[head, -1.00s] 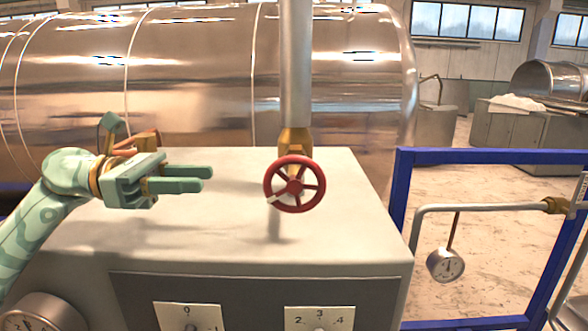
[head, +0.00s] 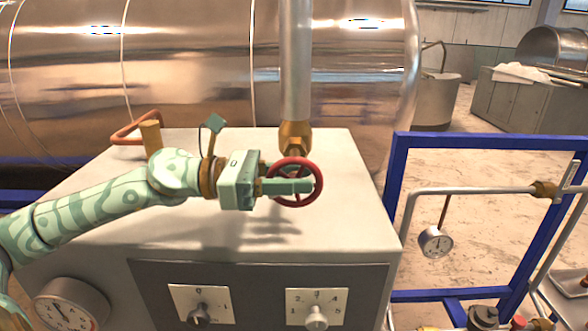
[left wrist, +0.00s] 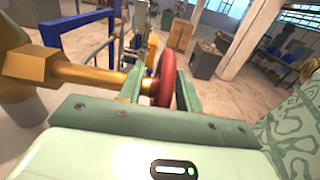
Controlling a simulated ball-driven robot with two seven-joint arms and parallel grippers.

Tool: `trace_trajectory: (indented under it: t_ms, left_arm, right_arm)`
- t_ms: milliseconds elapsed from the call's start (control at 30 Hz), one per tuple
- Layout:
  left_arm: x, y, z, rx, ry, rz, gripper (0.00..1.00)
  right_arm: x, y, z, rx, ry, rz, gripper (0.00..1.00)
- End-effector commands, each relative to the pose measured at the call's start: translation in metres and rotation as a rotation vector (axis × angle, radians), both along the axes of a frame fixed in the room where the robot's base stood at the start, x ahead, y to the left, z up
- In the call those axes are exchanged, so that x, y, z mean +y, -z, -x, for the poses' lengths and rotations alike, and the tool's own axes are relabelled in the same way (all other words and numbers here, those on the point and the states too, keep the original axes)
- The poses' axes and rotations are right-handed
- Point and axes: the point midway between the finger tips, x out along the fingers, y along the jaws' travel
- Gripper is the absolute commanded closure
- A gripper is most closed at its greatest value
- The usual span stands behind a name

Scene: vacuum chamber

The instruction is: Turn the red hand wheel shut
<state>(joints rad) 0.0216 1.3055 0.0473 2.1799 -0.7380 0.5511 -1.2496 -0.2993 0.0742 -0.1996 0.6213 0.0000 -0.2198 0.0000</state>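The red hand wheel (head: 319,174) sits on a brass valve (head: 294,136) at the foot of a vertical grey pipe, above the grey cabinet top. My left gripper (head: 303,178) reaches in from the left at the wheel. One finger is in front of the wheel and the other behind it, partly hidden. In the left wrist view, the wheel (left wrist: 165,78) stands edge-on between the two spread fingers, with a gap visible on the valve-stem side. The gripper is open around the wheel, not visibly clamped. My right gripper is not in view.
The grey cabinet (head: 110,190) carries dial knobs (head: 317,318) and a round gauge (head: 68,305) on its front. A large shiny tank (head: 190,70) stands behind. A blue frame (head: 393,200) and a pipe with a hanging gauge (head: 435,242) are to the right.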

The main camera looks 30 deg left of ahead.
Motion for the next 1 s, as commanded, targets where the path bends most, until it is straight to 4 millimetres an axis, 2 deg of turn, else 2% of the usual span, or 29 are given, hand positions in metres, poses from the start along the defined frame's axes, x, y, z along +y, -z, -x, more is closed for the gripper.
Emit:
trace_trajectory:
  t_ms: [333,400,467,767,1000]
  left_arm:
    - [-0.002,0.001,-0.001,0.000,0.000,-0.001,0.65]
    - [-0.002,0.001,-0.001,0.001,0.000,-0.001,0.85]
    - [-0.002,0.001,-0.001,0.001,0.000,-0.001,1.00]
    - [-0.002,0.000,-0.001,0.006,0.000,-0.014,1.00]
    - [-0.002,-0.004,-0.002,0.052,0.000,-0.096,1.00]
  right_arm:
    - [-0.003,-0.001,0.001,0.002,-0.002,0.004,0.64]
    - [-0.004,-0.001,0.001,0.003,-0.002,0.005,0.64]
    - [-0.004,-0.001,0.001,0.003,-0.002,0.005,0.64]
    - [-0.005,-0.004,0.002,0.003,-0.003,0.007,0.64]
    - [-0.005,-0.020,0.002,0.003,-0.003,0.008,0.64]
